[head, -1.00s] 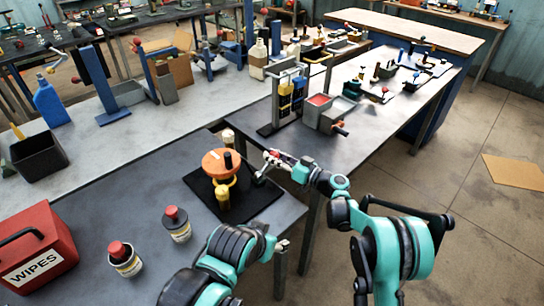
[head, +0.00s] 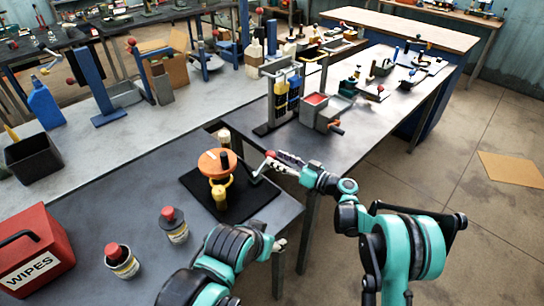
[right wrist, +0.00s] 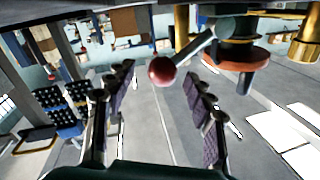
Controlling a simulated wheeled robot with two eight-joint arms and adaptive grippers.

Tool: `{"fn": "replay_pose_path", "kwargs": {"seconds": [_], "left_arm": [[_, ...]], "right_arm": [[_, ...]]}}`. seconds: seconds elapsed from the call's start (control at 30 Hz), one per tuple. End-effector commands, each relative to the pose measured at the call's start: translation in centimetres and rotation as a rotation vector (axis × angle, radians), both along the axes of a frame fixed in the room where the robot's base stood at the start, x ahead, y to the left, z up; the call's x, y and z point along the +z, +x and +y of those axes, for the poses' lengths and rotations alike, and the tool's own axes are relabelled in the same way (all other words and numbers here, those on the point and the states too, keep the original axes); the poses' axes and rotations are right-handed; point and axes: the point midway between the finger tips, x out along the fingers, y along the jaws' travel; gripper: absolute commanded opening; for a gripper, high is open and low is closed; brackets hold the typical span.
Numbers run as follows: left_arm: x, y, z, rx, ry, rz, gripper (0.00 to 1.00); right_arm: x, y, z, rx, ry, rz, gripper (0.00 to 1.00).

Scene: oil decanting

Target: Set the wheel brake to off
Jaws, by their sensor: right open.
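The wheel device with its orange disc (head: 217,162) and yellow parts stands on a black mat (head: 262,201) on the near bench. A lever with a red ball knob (head: 270,154) rises at its right side. My right gripper (head: 284,160) is open at the knob, coming from the right. In the right wrist view, the red knob (right wrist: 162,70) shows in the gap between the open fingers (right wrist: 160,85), with the orange disc (right wrist: 240,57) behind to the right. I cannot tell whether the fingers touch the knob.
Two red-capped cans (head: 121,261) and a red wipes box (head: 35,252) stand at the front left. Open floor lies to the right.

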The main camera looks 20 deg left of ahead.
Motion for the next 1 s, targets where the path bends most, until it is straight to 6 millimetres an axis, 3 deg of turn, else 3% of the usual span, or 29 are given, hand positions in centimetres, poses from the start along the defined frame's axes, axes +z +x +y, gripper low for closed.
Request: {"fn": "replay_pose_path", "kwargs": {"seconds": [0.2,0.4,1.0], "left_arm": [[0.0,0.0,0.0,0.0,0.0,0.0,0.56],[0.0,0.0,0.0,0.0,0.0,0.0,0.56],[0.0,0.0,0.0,0.0,0.0,0.0,0.56]], "right_arm": [[-0.1,-0.9,-4.9,-0.004,0.0,0.0,0.54],[-0.2,-1.4,-7.7,-0.003,-0.001,-0.001,0.54],[-0.2,-1.6,-8.4,-0.002,-0.002,0.0,0.54]]}}
